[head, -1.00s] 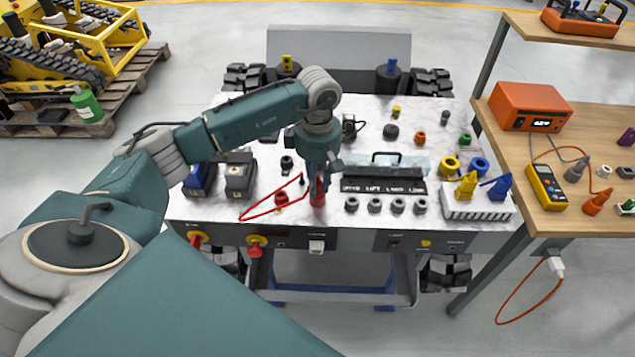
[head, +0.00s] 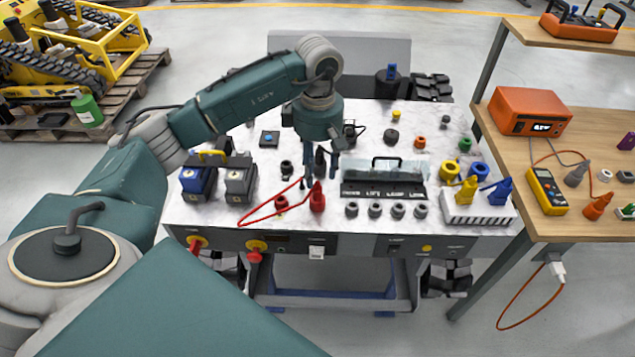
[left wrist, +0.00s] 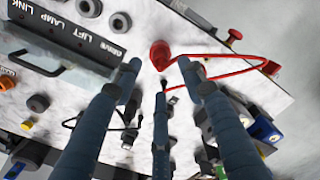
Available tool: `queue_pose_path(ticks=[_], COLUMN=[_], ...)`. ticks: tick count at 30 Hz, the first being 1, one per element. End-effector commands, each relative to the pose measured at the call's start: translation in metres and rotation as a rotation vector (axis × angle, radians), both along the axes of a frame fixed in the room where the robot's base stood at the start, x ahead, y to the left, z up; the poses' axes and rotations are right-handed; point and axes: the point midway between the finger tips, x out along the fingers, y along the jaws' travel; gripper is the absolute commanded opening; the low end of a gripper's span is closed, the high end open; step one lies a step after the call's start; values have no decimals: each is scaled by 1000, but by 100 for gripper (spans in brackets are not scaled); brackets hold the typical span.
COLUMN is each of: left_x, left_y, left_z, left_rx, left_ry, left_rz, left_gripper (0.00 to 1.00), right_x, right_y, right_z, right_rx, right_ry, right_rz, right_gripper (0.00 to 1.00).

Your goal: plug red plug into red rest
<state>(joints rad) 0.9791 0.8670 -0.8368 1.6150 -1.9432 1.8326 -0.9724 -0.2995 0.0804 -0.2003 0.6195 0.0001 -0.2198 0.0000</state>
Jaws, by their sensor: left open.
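The red plug (head: 317,199) stands upright on the pale worktop near its front edge; in the left wrist view it shows from above (left wrist: 160,53). A low red ring (head: 281,202), possibly the red rest, sits left of the plug. I cannot tell what lies under the plug. My left gripper (head: 321,172) is open and empty just above and behind the plug. In the left wrist view its fingertips (left wrist: 160,68) spread on both sides of the plug, apart from it.
A black label strip with a handle (head: 385,180) and several grey sockets (head: 375,210) stand right of the plug. Two battery-like blocks (head: 240,181) stand left. A white rack (head: 478,215) holds yellow and blue plugs at the right. Knobs line the front panel.

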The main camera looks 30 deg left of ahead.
Motion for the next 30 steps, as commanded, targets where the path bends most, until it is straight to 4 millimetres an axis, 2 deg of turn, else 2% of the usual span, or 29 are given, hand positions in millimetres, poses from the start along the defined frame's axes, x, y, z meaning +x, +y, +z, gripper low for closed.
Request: queue_pose_path(ticks=[3, 9, 27, 30], left_x=[1, 0, 0, 1], left_y=[0, 0, 0, -8], left_z=[24, 44, 47, 44], left_rx=[1, 0, 0, -20], left_ry=[-4, -1, 0, -4], left_rz=[0, -1, 0, -6], left_gripper=[41, 41, 41, 41], right_x=[0, 0, 0, 0], right_y=[0, 0, 1, 1], right_z=[0, 0, 0, 0], right_rx=[0, 1, 1, 1], right_ry=[0, 0, 0, 0], right_rz=[0, 0, 0, 0], right_gripper=[41, 41, 41, 41])
